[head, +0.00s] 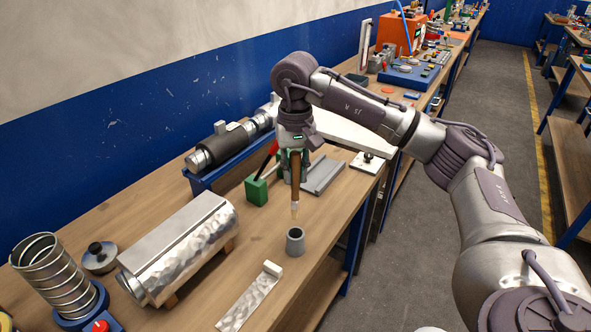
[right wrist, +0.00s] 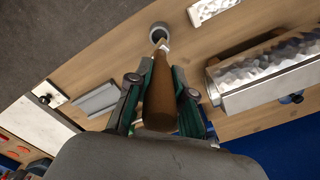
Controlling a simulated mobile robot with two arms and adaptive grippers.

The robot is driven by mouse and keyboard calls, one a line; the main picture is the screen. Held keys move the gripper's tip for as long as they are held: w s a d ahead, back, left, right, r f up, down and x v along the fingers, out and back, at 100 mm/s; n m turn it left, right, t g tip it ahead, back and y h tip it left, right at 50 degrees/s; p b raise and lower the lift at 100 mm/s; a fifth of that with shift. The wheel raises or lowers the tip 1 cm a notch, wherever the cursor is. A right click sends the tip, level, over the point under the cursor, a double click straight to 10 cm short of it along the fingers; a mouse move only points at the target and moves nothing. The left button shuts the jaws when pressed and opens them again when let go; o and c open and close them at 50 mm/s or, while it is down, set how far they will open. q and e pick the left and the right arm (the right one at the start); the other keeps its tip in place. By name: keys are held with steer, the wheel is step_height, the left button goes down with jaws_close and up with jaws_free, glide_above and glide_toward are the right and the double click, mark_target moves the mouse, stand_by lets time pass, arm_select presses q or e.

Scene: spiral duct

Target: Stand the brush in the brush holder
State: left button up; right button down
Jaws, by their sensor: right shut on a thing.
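The brush (head: 295,185) has a brown wooden handle and a narrow pale tip that points down. My right gripper (head: 290,168) is shut on its handle and holds it upright above the bench. In the right wrist view the brush (right wrist: 161,95) sits between the two fingers of the gripper (right wrist: 160,90). The brush holder (head: 295,241) is a short grey cup, open at the top, standing on the bench. The brush tip is above the holder in the head view, apart from it. The holder also shows in the right wrist view (right wrist: 161,31), just beyond the tip. My left gripper is out of view.
A hammered metal duct (head: 180,248) lies left of the holder. A metal strip (head: 248,297) lies in front. A green block (head: 256,191) and a grey channel (head: 323,175) are behind. A spiral duct (head: 55,272) stands at left. The bench's right edge is close to the holder.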

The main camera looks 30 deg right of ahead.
mark_target(296, 211)
steer(key=shift+f+b, duration=0.3)
steer(key=shift+f, duration=0.3)
step_height(296, 211, down, 2)
steer(key=shift+f+b, duration=0.25)
steer(key=shift+b, duration=0.6)
steer(key=shift+f+b, duration=0.4)
steer(key=shift+f, duration=0.25)
steer(key=shift+f, duration=0.15)
steer(key=shift+f+b, duration=2.7)
steer(key=shift+f, duration=0.65)
steer(key=c, duration=1)
jaws_free()
